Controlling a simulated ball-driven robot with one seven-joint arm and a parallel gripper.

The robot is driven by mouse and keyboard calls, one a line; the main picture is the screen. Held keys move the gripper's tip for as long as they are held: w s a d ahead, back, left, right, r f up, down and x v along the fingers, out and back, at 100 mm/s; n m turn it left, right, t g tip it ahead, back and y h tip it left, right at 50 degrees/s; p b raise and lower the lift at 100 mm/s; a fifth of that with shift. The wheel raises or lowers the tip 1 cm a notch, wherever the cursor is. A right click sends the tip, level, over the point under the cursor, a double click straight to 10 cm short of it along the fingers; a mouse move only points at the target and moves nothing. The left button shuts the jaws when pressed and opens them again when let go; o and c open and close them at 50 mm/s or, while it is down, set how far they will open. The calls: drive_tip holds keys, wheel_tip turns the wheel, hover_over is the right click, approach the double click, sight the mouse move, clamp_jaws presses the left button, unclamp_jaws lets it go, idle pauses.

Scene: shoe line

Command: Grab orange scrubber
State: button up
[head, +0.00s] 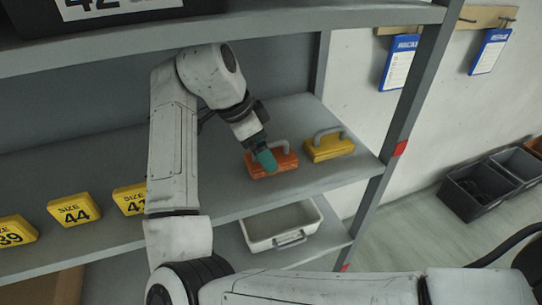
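The orange scrubber (272,170) is a block with a grey handle, lying on the middle shelf (230,199) near its right end. My gripper (266,160) has teal fingers and is at the scrubber's left part, overlapping it in the head view. The fingers look close together, but I cannot tell whether they are open or shut, or whether they touch the scrubber or its handle. Part of the scrubber is hidden behind the gripper.
A yellow scrubber (329,147) with a grey handle sits just right of the orange one. Yellow size blocks (74,210) stand along the shelf at left. A white bin (283,225) is on the shelf below. A metal post (403,130) bounds the right side.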

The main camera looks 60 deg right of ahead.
drive_tip(key=shift+x, duration=1.35)
drive_tip(key=shift+w+a, duration=0.1)
drive_tip(key=shift+a, duration=0.05)
drive_tip(key=shift+c, duration=0.4)
drive_tip(key=c, duration=1.1)
